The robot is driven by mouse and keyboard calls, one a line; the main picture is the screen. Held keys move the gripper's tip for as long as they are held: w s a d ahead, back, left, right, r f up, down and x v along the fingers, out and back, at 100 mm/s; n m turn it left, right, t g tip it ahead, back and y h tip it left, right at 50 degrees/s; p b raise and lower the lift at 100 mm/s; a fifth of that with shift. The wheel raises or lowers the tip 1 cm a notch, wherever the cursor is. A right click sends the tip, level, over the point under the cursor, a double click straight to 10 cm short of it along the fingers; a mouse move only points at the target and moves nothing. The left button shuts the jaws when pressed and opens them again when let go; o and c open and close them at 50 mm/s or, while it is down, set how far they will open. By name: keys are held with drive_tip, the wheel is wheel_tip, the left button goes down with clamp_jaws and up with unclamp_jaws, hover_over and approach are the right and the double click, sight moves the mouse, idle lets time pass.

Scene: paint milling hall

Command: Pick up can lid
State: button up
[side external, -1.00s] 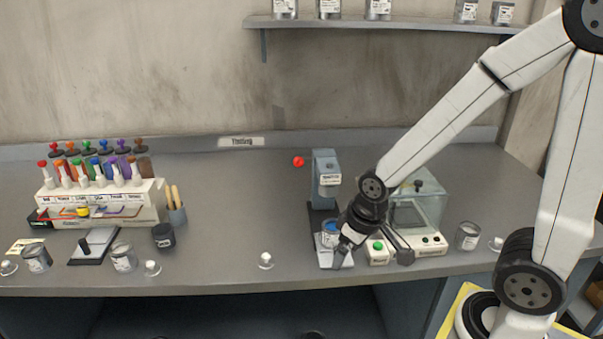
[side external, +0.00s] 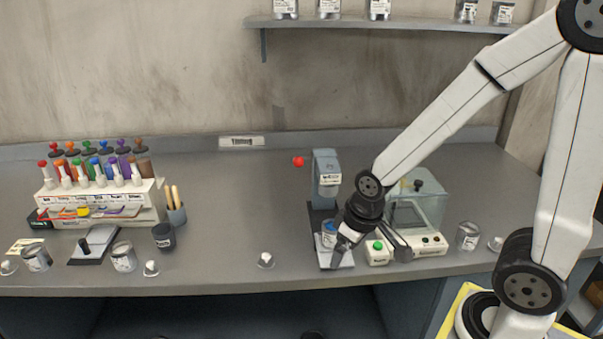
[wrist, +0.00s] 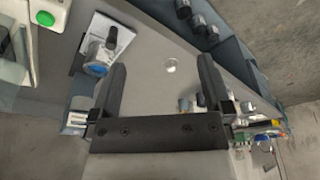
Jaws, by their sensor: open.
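A small pale can lid with a knob (side external: 265,260) lies on the bench left of the mixing stand in the side view. In the wrist view a small round pale lid (wrist: 171,66) shows between and beyond the fingers, apart from them. Other similar lids lie at the left (side external: 151,268), the far left (side external: 8,267) and the right (side external: 495,243). My gripper (side external: 370,248) is open and empty, in front of the mixing stand and the green-button box. Its two fingers (wrist: 163,72) show spread in the wrist view.
The mixing stand (side external: 326,165) holds a can with blue paint (side external: 328,232), partly hidden by my gripper. A green-button box (side external: 379,254) and a clear-covered scale (side external: 428,243) stand close by. Cans and a bottle rack (side external: 150,190) stand left. The bench around the middle lid is clear.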

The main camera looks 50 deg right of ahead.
drive_tip(key=w+f+n+g, duration=0.1)
drive_tip(key=w+f+n, duration=0.1)
drive_tip(key=w+n, duration=0.8)
drive_tip(key=n+g, duration=0.1)
drive_tip(key=n, duration=0.6)
hover_over(266, 255)
drive_tip(key=f, duration=0.5)
drive_tip(key=shift+s, duration=0.35)
drive_tip(key=shift+w+f+n+g, duration=0.3)
drive_tip(key=shift+w+f, duration=0.1)
drive_tip(key=shift+w, duration=0.05)
drive_tip(key=shift+f, duration=3.85)
drive_tip(key=c, duration=1.1)
drive_tip(key=shift+r, duration=0.1)
